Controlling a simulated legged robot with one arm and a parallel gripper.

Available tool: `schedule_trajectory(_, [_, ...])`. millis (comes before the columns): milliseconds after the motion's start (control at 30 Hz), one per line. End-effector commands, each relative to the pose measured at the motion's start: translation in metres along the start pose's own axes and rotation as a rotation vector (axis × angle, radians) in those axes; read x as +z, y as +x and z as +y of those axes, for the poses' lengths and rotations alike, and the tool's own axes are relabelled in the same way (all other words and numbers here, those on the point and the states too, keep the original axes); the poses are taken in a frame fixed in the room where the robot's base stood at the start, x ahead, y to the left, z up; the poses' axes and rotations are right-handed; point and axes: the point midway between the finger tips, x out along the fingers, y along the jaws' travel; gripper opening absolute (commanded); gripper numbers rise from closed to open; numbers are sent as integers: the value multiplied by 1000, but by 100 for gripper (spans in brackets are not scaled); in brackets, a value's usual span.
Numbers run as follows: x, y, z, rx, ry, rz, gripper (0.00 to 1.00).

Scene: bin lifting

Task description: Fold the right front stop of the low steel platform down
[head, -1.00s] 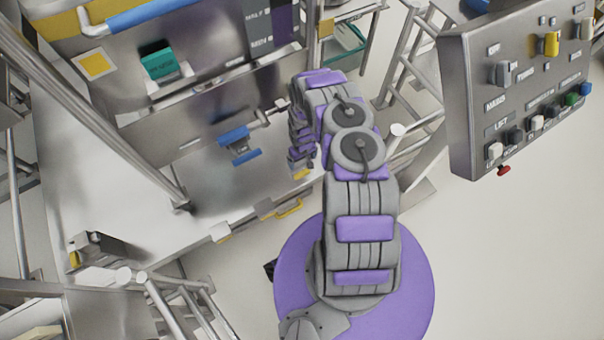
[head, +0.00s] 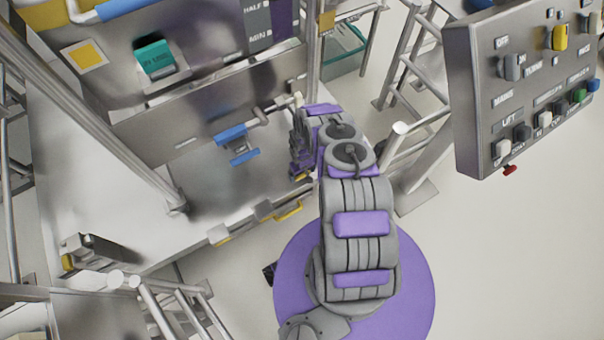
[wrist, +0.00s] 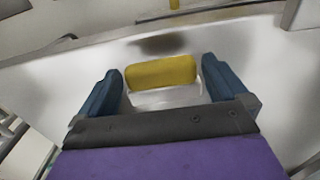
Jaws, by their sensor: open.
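The low steel platform (head: 75,185) fills the left and middle of the head view. Its right front stop (wrist: 161,73), a block with a yellow top and a pale lower part, stands out in the wrist view between my two blue fingers. My gripper (wrist: 160,84) is open, with one finger on each side of the stop and visible gaps to it. In the head view my gripper (head: 301,165) is at the platform's right front corner, where my arm mostly hides the stop. The left front stop (head: 92,250) is a grey block with a yellow side.
A steel bin (head: 200,115) with a blue latch (head: 236,143) stands on the platform. A control panel (head: 515,85) hangs at the right, beside steel railings (head: 400,140). Floor is clear at lower right.

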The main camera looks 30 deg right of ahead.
Motion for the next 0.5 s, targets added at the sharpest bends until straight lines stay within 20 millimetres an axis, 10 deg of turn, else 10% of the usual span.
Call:
schedule_trajectory(200, [0,0,0,0,0,0,100])
schedule_trajectory(500, [0,0,0,0,0,0,71])
